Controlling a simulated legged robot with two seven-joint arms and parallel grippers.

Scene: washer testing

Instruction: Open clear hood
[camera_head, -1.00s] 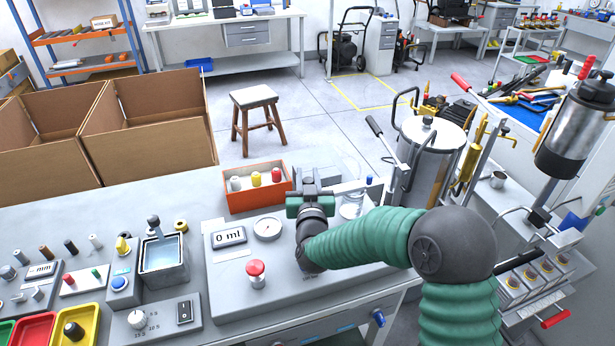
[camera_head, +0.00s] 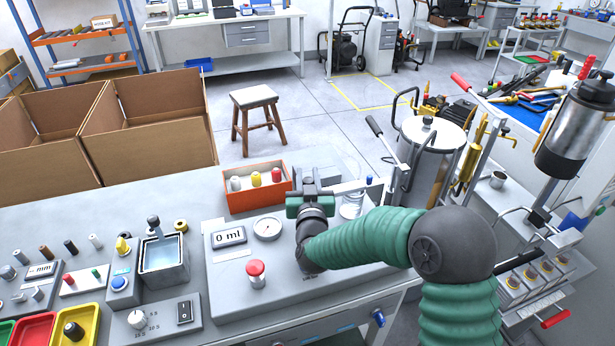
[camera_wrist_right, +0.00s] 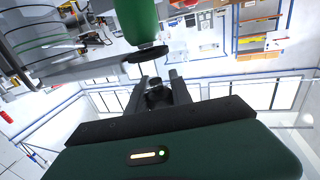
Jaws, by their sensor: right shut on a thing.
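The clear hood (camera_head: 352,207) looks like a small transparent cylinder on the right part of the grey test bench, below a horizontal grey bar (camera_head: 350,186). In the right wrist view a clear cylinder (camera_wrist_right: 38,38) shows at the upper left. My right gripper (camera_head: 309,180) is just left of the hood, above the bench. In the wrist view its fingers (camera_wrist_right: 164,95) are shut on a small dark knob (camera_wrist_right: 155,88). I cannot tell how the knob joins the hood. The gripper and arm hide part of the bench. My left gripper is not in view.
An orange box (camera_head: 257,190) with several coloured-top pieces stands close behind the gripper's left side. A red button (camera_head: 256,272), a dial gauge (camera_head: 267,229) and a "0 ml" display (camera_head: 229,237) sit on the panel. A steel tank (camera_head: 432,150) stands to the right.

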